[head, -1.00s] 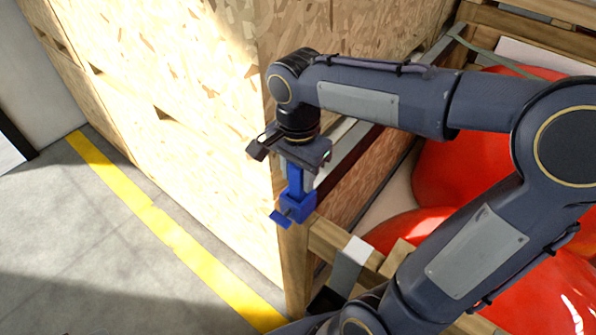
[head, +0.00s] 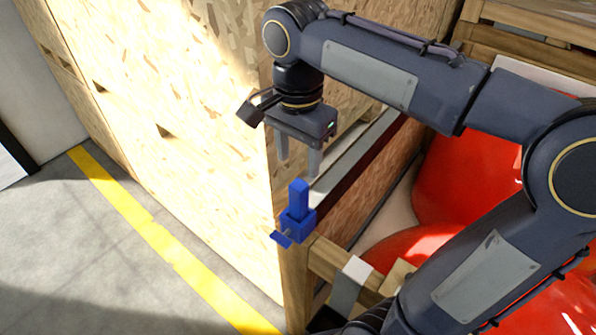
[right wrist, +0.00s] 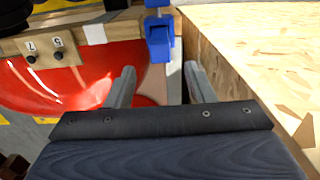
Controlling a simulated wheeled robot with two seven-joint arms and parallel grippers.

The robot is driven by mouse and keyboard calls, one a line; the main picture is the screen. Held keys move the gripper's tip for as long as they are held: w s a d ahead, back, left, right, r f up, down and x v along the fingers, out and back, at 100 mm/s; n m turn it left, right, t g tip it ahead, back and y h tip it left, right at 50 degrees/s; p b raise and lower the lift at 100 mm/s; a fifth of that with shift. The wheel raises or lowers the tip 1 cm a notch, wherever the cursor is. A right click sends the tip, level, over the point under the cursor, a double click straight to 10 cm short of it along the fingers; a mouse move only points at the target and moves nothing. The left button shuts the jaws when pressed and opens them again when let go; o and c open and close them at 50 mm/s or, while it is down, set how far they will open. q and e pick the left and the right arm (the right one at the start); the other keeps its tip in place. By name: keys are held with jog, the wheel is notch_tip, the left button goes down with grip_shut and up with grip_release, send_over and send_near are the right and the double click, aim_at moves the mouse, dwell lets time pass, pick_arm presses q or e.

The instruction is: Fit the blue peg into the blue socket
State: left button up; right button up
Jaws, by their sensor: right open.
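The blue peg (head: 299,196) stands upright in the blue socket (head: 298,224), its upper part showing above the socket. The socket sits at the top of a wooden post at the crate's corner. My right gripper (head: 298,170) is open and empty, just above the peg and clear of it. In the right wrist view the blue peg (right wrist: 159,42) is beyond the spread fingers of my right gripper (right wrist: 160,78). How deep the peg sits is hidden inside the socket. My left gripper is not in view.
A tall chipboard crate wall (head: 200,120) stands close to the left of the post. Large red nosecones (head: 470,170) lie to the right in a wooden frame. A wooden rail (right wrist: 85,40) carries tags marked 7 and 5. Floor with a yellow line (head: 150,235) is open at left.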

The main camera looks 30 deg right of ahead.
jog(key=shift+r, duration=0.75)
jog(key=s+a+f+n+t+y, duration=0.1)
jog(key=s+f+n+t+y, duration=0.2)
jog(key=s+f+n, duration=0.8)
notch_tip(320, 180, down, 2)
jog(key=n+t, duration=0.1)
jog(key=t, duration=0.1)
jog(key=shift+s+t+y, duration=0.3)
jog(key=shift+s+y, duration=0.1)
jog(key=shift+f, duration=0.1)
dwell(0.6)
